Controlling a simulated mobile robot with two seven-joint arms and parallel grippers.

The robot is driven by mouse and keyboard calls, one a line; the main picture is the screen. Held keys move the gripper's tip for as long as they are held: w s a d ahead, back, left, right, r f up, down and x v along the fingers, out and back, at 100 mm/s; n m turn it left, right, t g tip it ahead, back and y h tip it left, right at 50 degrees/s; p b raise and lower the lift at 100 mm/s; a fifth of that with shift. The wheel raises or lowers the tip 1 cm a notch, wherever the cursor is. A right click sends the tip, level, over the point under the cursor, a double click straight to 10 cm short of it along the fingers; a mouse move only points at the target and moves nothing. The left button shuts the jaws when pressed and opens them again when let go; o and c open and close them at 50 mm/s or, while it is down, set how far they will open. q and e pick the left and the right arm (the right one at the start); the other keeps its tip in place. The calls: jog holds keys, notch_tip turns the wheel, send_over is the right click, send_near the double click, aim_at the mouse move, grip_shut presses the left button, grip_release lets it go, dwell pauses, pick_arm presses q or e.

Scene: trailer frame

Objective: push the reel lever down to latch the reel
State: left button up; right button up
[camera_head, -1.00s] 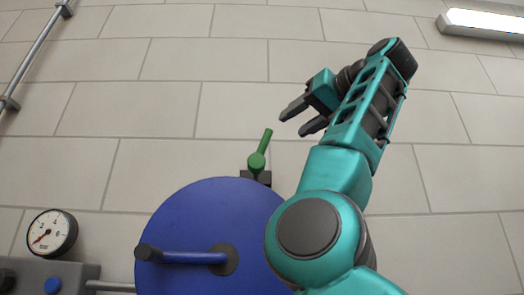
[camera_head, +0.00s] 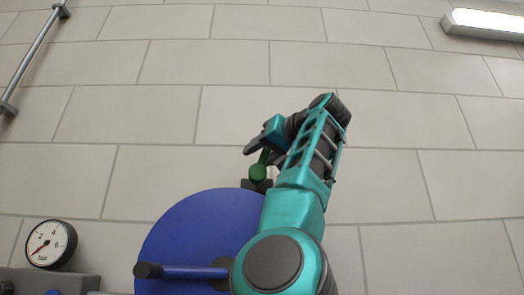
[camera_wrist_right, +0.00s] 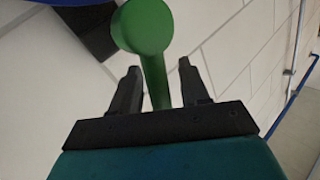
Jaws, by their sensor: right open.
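The green reel lever (camera_head: 258,172) stands at the top edge of the blue reel (camera_head: 195,235), on a dark mount. Its handle tilts up and to the right and is partly hidden by my right gripper (camera_head: 257,153). In the right wrist view the lever's round green hub (camera_wrist_right: 144,26) shows at the top, and its shaft runs down between the two dark fingers of the right gripper (camera_wrist_right: 158,85). The fingers are open, with a gap on both sides of the shaft. My left gripper is not in view.
A blue crank arm with a dark knob (camera_head: 148,270) sits on the reel's face. A round pressure gauge (camera_head: 50,244) stands above a grey box at the lower left. A metal pipe (camera_head: 37,57) runs up the wall at left.

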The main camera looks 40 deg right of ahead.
grip_shut()
dwell(0.3)
dwell(0.3)
